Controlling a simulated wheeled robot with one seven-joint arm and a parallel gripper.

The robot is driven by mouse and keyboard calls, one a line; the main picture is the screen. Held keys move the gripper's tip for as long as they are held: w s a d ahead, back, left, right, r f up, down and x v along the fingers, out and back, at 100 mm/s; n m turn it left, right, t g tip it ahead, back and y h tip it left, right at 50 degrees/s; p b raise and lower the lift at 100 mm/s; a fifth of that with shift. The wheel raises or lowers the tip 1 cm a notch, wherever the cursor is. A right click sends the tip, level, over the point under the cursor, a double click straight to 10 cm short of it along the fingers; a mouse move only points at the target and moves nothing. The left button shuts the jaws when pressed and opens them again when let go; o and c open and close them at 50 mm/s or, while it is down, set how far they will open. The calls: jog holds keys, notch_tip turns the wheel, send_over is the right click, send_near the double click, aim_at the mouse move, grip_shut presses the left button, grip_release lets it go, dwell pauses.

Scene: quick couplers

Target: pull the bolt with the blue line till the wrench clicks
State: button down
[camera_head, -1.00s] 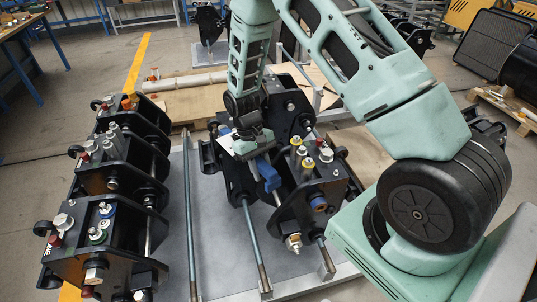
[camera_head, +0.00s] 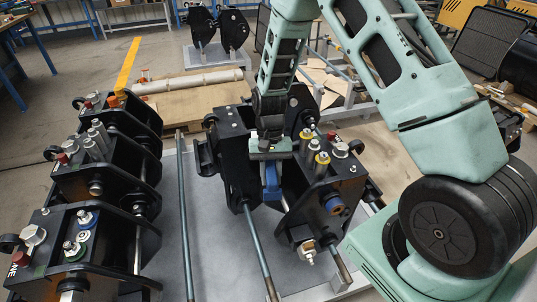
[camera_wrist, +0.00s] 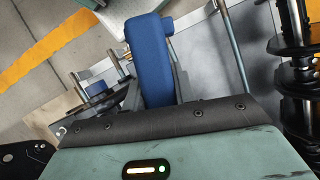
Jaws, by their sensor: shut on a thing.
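My gripper (camera_head: 270,158) is shut on a blue tool (camera_head: 271,182), which I take to be the wrench. It hangs upright below the jaws, between the black plates of the middle coupler (camera_head: 232,148) and the right coupler (camera_head: 318,200). In the wrist view the blue tool (camera_wrist: 150,58) sticks out beyond the jaws; its gripped end is hidden. A bolt with a blue ring (camera_head: 335,205) sits on the right coupler's front face, right of the tool and apart from it. I cannot tell which bolt is meant.
Several black couplers with bolts stand in a row at left (camera_head: 100,165). Long steel rods (camera_head: 184,210) lie along the grey table (camera_head: 208,250). Bolts with yellow rings (camera_head: 322,160) stand on the right coupler, close to my gripper.

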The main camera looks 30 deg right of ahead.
aim_at(267, 170)
jog(key=r+m+p, duration=0.1)
jog(key=m, duration=0.1)
jog(key=a+r+m+t+y+p, duration=0.1)
jog(key=r+m+p, duration=0.1)
jog(key=m, duration=0.1)
jog(key=r+m+t+p, duration=0.1)
jog(key=m+p, duration=0.1)
jog(key=shift+s+a+r+m+y, duration=0.2)
jog(key=shift+r+m+y, duration=0.1)
jog(key=shift+r+m, duration=0.1)
jog(key=r+m+t+p, duration=0.1)
jog(key=m, duration=0.1)
jog(key=shift+m+p, duration=0.3)
jog(key=shift+m, duration=0.1)
jog(key=shift+r+m+t, duration=0.1)
jog(key=shift+m+t, duration=0.2)
jog(key=shift+m, duration=0.3)
jog(key=shift+a, duration=0.1)
